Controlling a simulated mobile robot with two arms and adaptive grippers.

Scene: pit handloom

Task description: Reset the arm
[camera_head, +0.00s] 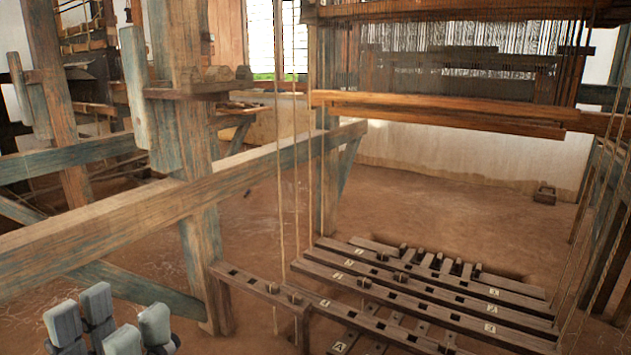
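My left gripper (108,324) shows at the bottom left corner of the head view. Its pale grey finger pads point upward, with a gap between them and nothing held in it. The wrist and the arm behind it are cut off by the picture's lower edge. The gripper is in front of the loom's wooden frame, to the left of the treadles, and seems apart from both. My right gripper and arm are not in view.
A long wooden beam (190,198) crosses from the left edge toward the middle, above the gripper. A thick post (185,120) stands behind it. Slotted wooden treadles (430,285) lie low at right, with cords hanging nearby. Bare earthen floor (420,200) lies beyond.

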